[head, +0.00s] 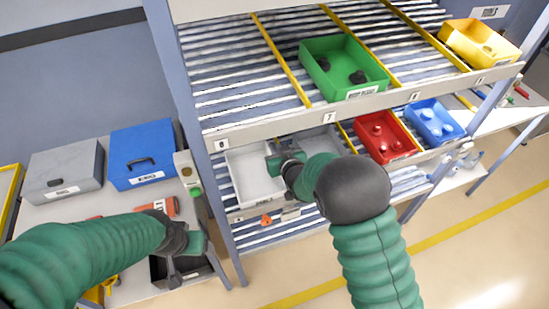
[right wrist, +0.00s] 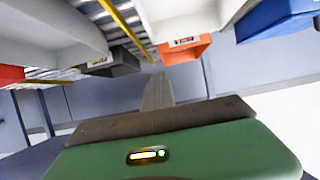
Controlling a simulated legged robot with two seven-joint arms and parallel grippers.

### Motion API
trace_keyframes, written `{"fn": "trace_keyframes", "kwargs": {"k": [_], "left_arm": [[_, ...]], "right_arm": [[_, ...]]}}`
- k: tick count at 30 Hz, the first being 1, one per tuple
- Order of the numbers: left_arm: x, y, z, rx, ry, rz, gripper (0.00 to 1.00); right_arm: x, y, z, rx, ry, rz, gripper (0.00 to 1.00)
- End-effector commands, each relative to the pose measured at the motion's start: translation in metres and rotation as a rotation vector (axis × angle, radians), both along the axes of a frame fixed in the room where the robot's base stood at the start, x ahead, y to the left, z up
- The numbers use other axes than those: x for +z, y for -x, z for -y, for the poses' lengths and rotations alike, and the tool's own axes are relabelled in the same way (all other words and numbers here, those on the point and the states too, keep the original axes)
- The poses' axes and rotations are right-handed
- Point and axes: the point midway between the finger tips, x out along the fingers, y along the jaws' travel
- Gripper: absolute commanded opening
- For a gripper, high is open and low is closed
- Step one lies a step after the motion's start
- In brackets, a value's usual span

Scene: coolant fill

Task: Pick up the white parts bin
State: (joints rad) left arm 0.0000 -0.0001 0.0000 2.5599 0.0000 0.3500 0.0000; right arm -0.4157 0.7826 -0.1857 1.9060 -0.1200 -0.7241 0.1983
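The white parts bin (head: 253,180) sits in the left lane of the rack's lower level, under the shelf edge. My right gripper (head: 279,164) is at the bin's right side, over or against its right wall; I cannot tell whether they touch. Its fingers are small and partly hidden by my wrist, so its opening is unclear. In the right wrist view the green gripper body (right wrist: 175,155) and a dark finger part fill the bottom, with pale bin walls above. My left gripper (head: 178,262) hangs low left over the side table, away from the bin; its opening is unclear.
A second pale bin (head: 320,143) stands just right, then red (head: 383,136) and blue (head: 434,121) bins. The upper shelf edge (head: 330,118) overhangs, bearing a green bin (head: 342,68) and a yellow bin (head: 478,43). A rack post (head: 187,100) stands at left, beside grey and blue cases.

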Motion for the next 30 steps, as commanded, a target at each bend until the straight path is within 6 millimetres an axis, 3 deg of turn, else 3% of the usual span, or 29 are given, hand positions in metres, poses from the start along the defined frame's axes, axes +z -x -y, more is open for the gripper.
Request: {"fn": "trace_keyframes", "kwargs": {"k": [9, 27, 30], "left_arm": [[-0.0004, 0.0000, 0.0000, 0.000, 0.000, 0.000, 0.75], [-0.0003, 0.0000, 0.0000, 0.000, 0.000, 0.000, 0.75], [-0.0003, 0.0000, 0.0000, 0.000, 0.000, 0.000, 0.75]], "right_arm": [[0.0063, -0.0017, 0.0004, -0.001, 0.000, 0.001, 0.00], [0.0070, -0.0016, 0.0004, -0.001, -0.001, 0.003, 0.78], [0.0070, -0.0015, 0.0003, -0.001, -0.001, 0.003, 0.80]]}}
